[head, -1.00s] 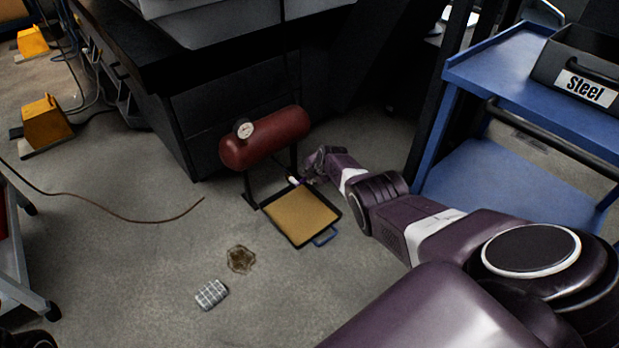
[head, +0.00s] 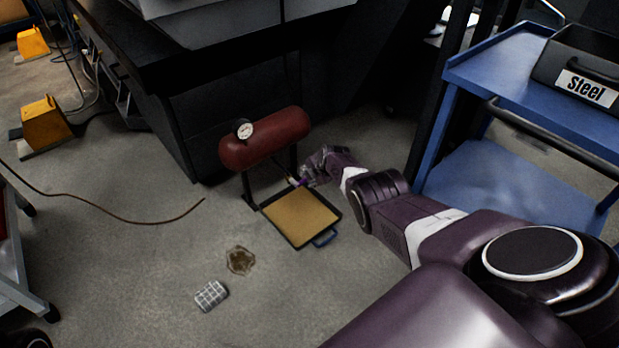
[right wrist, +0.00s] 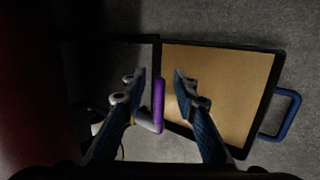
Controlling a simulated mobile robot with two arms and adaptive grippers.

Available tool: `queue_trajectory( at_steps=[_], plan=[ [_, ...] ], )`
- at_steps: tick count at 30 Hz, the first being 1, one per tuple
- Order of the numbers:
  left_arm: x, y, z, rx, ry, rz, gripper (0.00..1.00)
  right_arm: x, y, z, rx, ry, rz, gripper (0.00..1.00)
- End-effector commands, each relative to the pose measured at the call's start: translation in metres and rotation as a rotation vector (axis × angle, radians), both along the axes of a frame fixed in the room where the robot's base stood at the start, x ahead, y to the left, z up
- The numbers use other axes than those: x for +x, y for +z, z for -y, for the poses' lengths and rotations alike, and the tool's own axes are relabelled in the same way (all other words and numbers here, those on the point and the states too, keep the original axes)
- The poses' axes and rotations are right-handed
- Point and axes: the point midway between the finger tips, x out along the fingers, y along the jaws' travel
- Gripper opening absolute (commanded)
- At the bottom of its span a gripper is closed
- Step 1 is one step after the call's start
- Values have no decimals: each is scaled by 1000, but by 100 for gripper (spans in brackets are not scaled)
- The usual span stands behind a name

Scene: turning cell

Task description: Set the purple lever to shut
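The purple lever (right wrist: 158,98) is on a pale valve fitting (right wrist: 148,122) under the red tank (head: 264,138). It shows as a small purple spot in the head view (head: 302,183). My right gripper (right wrist: 159,75) is open, with one blue-padded finger on each side of the lever. Gaps show between the lever and both fingers. In the head view my right gripper (head: 309,176) is low beside the tank's stand and is small and partly unclear. My left gripper is not in view.
A tray with a tan bottom and black rim (head: 297,246) lies on the floor beside the tank stand, with a blue handle (head: 325,238). A blue cart (head: 470,72) stands at the right. A brown stain (head: 240,260) and a grey checked item (head: 211,296) are on the open floor.

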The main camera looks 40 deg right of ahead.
Motion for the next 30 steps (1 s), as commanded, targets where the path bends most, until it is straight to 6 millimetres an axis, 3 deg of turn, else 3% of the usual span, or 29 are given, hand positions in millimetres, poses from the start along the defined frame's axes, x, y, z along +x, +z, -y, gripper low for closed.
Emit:
queue_trajectory(
  at_steps=[11, 30],
  plan=[
    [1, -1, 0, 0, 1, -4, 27, -3, 5, 6, -5, -4, 3, 27],
    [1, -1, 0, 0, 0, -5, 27, -25, 36, -3, -2, 0, 1, 27]
  ],
)
